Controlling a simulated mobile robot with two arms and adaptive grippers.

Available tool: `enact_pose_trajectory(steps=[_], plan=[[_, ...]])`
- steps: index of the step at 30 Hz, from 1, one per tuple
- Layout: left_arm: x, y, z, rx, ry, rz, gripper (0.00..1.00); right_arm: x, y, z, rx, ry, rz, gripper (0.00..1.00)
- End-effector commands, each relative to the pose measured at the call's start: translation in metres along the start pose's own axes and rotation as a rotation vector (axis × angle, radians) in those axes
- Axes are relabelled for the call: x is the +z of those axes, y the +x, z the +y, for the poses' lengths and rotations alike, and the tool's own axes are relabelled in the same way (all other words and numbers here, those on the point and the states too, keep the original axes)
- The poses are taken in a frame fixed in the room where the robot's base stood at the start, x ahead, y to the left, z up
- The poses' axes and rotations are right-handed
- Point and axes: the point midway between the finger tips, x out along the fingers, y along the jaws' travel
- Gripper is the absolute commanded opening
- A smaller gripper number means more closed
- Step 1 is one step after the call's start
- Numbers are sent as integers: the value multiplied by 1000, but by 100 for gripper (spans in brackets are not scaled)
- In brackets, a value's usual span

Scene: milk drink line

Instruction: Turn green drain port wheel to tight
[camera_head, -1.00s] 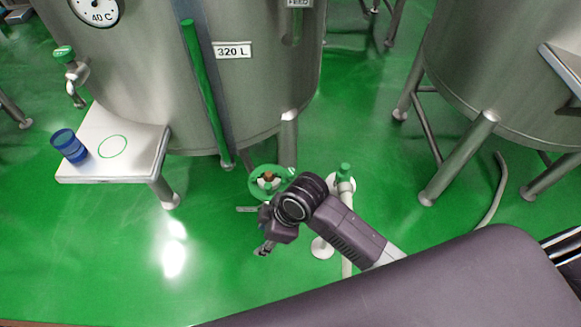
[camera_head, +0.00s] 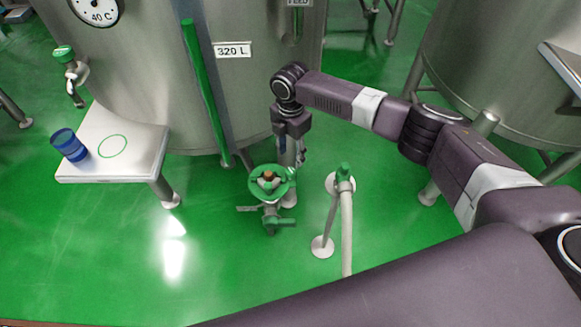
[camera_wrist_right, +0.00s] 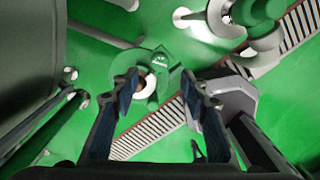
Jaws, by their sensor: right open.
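The green wheel (camera_head: 254,185) sits on the drain port in front of the tank, with an orange-brown centre. In the head view my right gripper (camera_head: 301,157) hangs above and slightly right of the wheel, apart from it, partly hidden by its own wrist. In the right wrist view my right gripper (camera_wrist_right: 158,88) is open, with a finger on each side and nothing held. A round green part, probably the wheel (camera_wrist_right: 160,62), shows beyond and between the fingertips. The wheel's tightness cannot be told. My left gripper is not in view.
The steel tank (camera_head: 150,90) with its 320 L label (camera_head: 233,50) stands just behind. A small green-topped valve on a white pipe (camera_head: 346,215) stands right of the port. A side table (camera_head: 95,172) holds a blue cup (camera_head: 68,146). Floor in front is clear.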

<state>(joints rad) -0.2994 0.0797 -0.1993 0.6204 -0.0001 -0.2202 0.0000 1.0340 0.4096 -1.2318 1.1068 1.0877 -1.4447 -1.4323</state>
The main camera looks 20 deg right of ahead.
Motion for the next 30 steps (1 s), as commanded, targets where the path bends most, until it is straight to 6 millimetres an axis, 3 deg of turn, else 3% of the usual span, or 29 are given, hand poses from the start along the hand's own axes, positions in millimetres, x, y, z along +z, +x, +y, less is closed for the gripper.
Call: enact_pose_trajectory(steps=[15,27,30], plan=[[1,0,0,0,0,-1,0,0,69,0,-1,0,-1,41],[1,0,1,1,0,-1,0,0,76,0,0,0,-1,41],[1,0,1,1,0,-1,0,0,76,0,0,0,-1,31]])
